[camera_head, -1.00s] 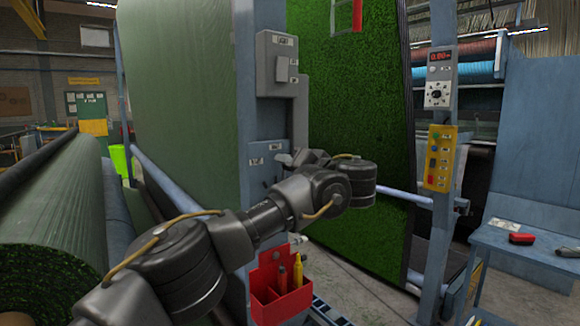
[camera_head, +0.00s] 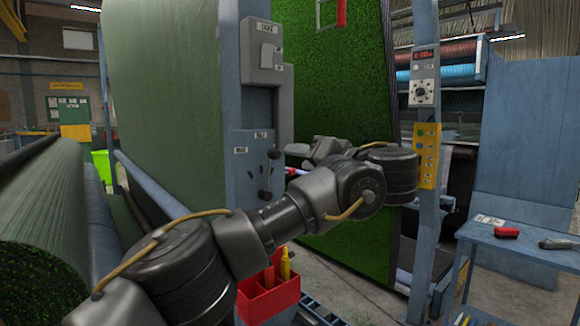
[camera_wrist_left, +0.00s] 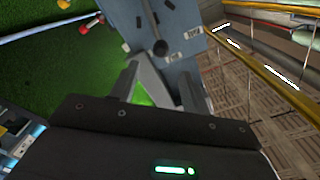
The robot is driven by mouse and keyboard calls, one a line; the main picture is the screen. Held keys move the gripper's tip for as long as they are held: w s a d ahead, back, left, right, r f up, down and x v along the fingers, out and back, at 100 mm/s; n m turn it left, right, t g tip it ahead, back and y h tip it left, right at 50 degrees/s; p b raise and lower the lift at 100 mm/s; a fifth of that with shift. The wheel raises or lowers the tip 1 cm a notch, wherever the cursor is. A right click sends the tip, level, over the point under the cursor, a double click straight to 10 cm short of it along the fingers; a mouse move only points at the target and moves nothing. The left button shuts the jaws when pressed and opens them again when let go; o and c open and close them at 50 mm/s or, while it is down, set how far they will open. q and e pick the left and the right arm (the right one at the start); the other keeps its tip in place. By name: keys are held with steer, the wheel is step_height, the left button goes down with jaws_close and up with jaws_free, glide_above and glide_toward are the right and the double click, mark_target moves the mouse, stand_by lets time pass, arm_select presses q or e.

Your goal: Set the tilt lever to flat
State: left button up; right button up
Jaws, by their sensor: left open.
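The tilt lever (camera_head: 267,178) is a dark rod with a black knob on the blue post's front plate, below a grey switch box. In the head view its knob hangs down, and small white labels sit beside and above it. My left gripper (camera_head: 293,152) is just right of the lever, pointing at the post, partly hidden behind my wrist. In the left wrist view the lever's round knob (camera_wrist_left: 160,47) lies just beyond the gap between the open, empty fingers (camera_wrist_left: 160,82). The gripper looks apart from it. The label text is too small to read. My right gripper is not in view.
A red holder (camera_head: 268,300) with tools hangs low on the post, behind my forearm. A yellow button panel (camera_head: 427,155) is on another post to the right. A bench (camera_head: 520,245) with a red tool stands at far right. Green turf hangs behind.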

arm_select(q)
steer(key=shift+s+d, duration=0.3)
steer(key=shift+s, duration=0.2)
